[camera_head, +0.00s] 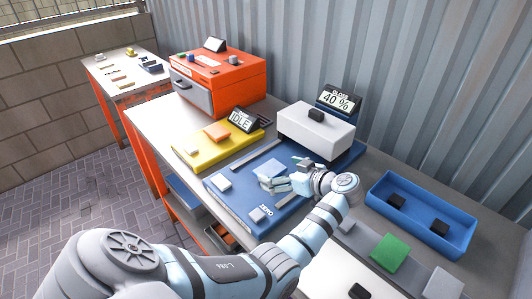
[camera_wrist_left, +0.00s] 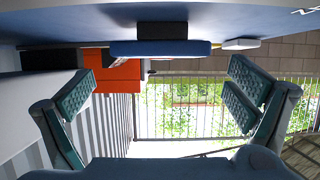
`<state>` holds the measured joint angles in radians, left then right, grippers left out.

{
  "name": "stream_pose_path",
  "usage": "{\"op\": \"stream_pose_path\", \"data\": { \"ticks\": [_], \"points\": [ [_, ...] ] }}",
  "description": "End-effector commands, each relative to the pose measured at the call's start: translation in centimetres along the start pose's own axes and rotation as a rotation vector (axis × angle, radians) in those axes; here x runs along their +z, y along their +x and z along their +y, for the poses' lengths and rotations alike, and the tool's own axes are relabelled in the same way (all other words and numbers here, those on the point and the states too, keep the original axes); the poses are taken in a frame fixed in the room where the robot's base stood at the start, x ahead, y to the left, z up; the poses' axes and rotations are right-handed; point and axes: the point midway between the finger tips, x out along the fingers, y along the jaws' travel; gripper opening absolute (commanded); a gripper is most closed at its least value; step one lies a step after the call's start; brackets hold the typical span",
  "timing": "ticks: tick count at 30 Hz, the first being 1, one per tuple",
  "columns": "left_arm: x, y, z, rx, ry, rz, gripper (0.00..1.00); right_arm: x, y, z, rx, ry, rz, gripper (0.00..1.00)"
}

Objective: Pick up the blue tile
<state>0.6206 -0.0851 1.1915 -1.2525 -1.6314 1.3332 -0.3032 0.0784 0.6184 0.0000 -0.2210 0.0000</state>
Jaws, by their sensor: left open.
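The blue tile (camera_wrist_left: 160,48) shows edge-on in the left wrist view, between and beyond the finger pads, next to a dark block (camera_wrist_left: 162,30). My right gripper is not in view.
A white-topped machine (camera_head: 316,130) stands behind, a yellow plate (camera_head: 195,155) and orange machine (camera_head: 235,80) to the left. A blue tray (camera_head: 420,195) with black blocks and a green tile (camera_head: 390,252) are at right.

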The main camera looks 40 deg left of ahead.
Motion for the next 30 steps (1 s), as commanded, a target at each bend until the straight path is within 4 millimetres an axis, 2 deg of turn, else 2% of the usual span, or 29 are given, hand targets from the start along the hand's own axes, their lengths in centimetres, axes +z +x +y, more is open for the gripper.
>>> {"op": "stream_pose_path", "data": {
  "ticks": [6, 12, 22, 23, 24, 30],
  "points": [
    [0.4, 3.3, 0.6, 0.015, 0.006, 0.001, 0.98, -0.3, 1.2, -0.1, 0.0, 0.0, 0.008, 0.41],
    [0.3, 3.4, 0.7, 0.018, 0.007, -0.001, 0.98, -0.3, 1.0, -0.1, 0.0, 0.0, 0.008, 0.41],
    [0.3, 3.3, 0.7, 0.017, 0.007, 0.0, 0.46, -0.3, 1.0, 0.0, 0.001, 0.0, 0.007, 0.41],
    [0.3, 3.3, 0.7, 0.017, 0.007, 0.0, 0.46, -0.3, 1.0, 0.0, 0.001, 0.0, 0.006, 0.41],
    [0.3, 3.3, 0.7, 0.017, 0.007, 0.0, 0.41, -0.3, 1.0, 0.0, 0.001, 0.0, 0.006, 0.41],
    [0.2, 3.3, 0.7, 0.017, 0.006, 0.0, 0.41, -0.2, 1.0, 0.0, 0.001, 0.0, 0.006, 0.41]
  ]
}}
